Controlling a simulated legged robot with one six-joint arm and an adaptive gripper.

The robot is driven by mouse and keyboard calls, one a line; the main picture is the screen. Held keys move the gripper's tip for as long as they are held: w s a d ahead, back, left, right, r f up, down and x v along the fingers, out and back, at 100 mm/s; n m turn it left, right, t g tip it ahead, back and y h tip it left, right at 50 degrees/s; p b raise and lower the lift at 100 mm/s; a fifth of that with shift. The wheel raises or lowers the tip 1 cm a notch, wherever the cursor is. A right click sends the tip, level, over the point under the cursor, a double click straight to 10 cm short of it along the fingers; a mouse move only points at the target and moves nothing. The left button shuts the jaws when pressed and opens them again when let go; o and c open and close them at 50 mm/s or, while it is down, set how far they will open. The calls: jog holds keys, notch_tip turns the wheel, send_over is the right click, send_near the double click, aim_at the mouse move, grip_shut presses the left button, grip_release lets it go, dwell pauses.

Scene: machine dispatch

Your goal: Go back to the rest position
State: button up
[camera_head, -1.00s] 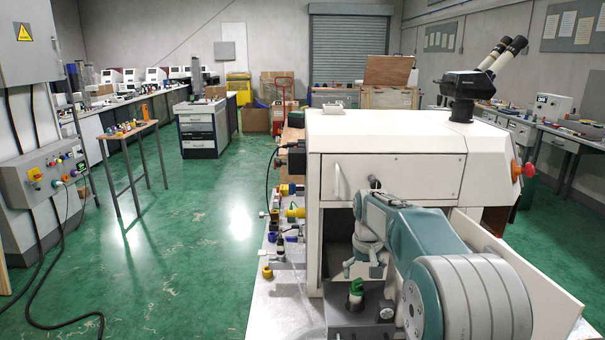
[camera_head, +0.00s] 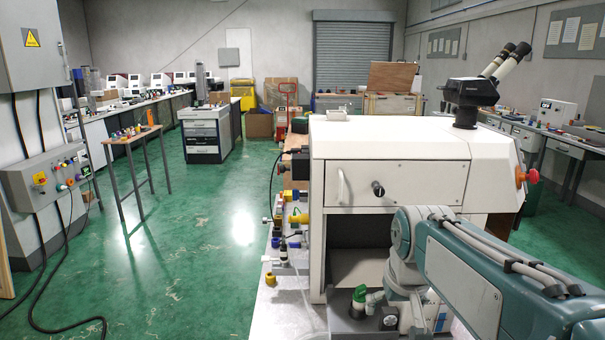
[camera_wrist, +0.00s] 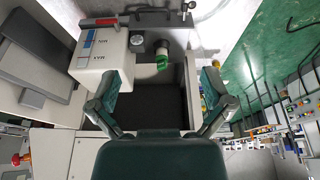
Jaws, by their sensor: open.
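My gripper (camera_wrist: 160,98) shows in the wrist view with its two green fingers spread wide apart and nothing between them. Beyond the fingers is a dark recess between pale walls. In the head view my teal and white arm is folded at the lower right, and I cannot make out the fingers there. The white machine (camera_head: 395,180) stands left of and behind the arm, with an open compartment (camera_head: 358,267) under its front panel. My arm is outside that compartment in the head view.
A green-topped fitting (camera_head: 360,294) stands by the machine's front; a green part (camera_wrist: 162,62) also shows in the wrist view.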

jog(key=s+f+t, duration=0.1)
jog(key=s, duration=0.7)
jog(key=s+f+t, duration=0.1)
jog(key=s+f, duration=0.1)
jog(key=s, duration=0.6)
jog(key=shift+f, duration=0.25)
dwell(1.2)
